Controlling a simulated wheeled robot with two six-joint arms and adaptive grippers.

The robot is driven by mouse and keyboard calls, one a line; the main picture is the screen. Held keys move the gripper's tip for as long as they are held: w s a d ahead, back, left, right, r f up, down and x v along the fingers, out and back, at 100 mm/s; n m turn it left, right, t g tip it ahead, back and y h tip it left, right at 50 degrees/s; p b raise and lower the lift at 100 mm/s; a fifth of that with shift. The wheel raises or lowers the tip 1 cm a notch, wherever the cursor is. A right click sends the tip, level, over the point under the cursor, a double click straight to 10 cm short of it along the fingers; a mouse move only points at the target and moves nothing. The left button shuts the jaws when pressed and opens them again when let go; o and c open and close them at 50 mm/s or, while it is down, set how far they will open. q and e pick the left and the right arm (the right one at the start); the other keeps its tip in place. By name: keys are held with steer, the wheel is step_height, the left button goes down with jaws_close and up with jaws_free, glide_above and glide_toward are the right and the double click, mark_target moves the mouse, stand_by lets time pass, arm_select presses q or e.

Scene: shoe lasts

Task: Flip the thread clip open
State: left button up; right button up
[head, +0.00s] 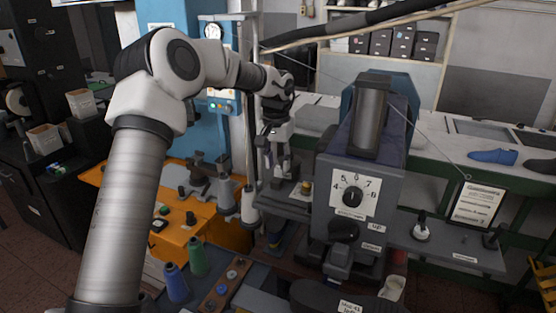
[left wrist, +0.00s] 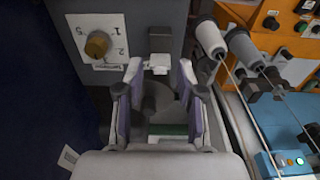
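My left gripper (head: 278,160) points down beside the left side of the grey machine (head: 352,225). In the left wrist view the left gripper (left wrist: 158,70) is open, with its two fingers well apart. Between the fingertips is a small pale block (left wrist: 157,63) under a dark bracket (left wrist: 160,40) on the machine's side; it may be the thread clip, but I cannot tell for sure. I cannot tell whether the fingers touch it. In the head view the gripper and arm hide this spot. My right gripper is not in view.
A brass knob (left wrist: 97,44) on a numbered plate is left of the fingers. White spools (left wrist: 208,38) with threads stand to the right. An orange control unit (head: 180,215) is at left.

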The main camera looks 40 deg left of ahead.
arm_select(q)
steer(key=shift+r, duration=0.15)
step_height(320, 180, up, 7)
steer(key=shift+s+d+r, duration=0.15)
steer(key=shift+s, duration=0.1)
